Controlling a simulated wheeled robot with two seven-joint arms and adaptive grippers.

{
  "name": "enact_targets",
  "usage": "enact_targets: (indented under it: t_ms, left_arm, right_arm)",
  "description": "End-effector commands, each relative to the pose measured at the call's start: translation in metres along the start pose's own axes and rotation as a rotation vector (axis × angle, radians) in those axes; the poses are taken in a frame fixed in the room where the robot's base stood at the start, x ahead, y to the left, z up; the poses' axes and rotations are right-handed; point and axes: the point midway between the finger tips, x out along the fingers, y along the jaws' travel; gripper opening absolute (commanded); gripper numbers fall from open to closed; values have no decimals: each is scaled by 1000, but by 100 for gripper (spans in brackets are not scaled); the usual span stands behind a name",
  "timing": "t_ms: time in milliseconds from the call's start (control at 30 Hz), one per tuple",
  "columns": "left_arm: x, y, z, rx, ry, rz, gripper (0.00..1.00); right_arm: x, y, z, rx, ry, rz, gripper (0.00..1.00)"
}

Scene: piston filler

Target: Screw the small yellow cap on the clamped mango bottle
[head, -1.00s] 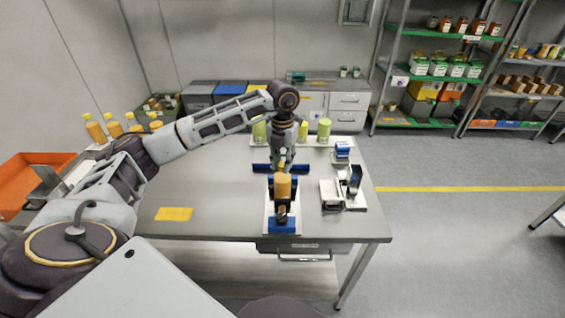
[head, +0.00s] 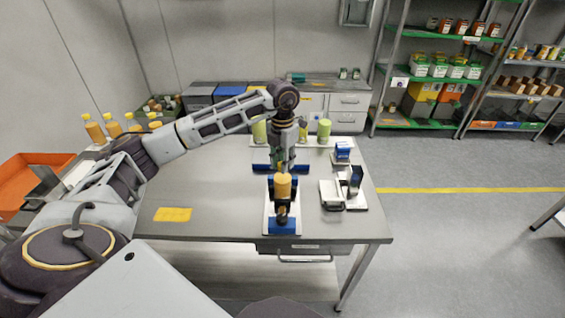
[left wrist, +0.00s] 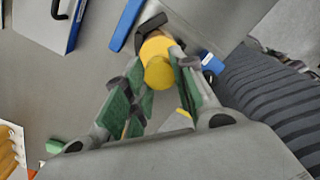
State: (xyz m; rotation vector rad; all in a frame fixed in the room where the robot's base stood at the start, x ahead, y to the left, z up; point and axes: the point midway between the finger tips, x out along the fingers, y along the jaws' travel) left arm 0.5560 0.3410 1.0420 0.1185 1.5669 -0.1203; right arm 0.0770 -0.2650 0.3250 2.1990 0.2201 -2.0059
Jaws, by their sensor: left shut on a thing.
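The mango bottle (head: 283,188) stands upright in the blue and black clamp (head: 283,224) near the table's front edge. My left gripper (head: 284,170) points down just over the bottle's top in the head view. In the left wrist view its green-padded fingers (left wrist: 160,72) are shut on the small yellow cap (left wrist: 158,74). The orange-yellow bottle (left wrist: 154,46) shows directly behind the cap there. I cannot tell whether the cap touches the bottle's neck. My right gripper is not in view.
A blue-based stand (head: 262,167) is just behind the clamp. A white and black device (head: 345,190) stands to the right, and a blue item (head: 342,152) behind it. A yellow sheet (head: 173,214) lies front left. Several filled bottles (head: 113,126) stand far left. The left middle table is clear.

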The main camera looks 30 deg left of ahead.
Motion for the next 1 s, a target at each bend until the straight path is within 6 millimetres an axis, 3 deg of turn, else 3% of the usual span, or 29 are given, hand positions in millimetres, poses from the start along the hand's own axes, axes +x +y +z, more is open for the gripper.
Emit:
enact_targets:
  t_ms: [633, 1000]
  left_arm:
    - [1, 0, 0, 361, 1, 0, 0]
    - [0, 0, 0, 400, 1, 0, 0]
  right_arm:
    - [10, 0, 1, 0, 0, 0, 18]
    - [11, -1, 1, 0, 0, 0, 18]
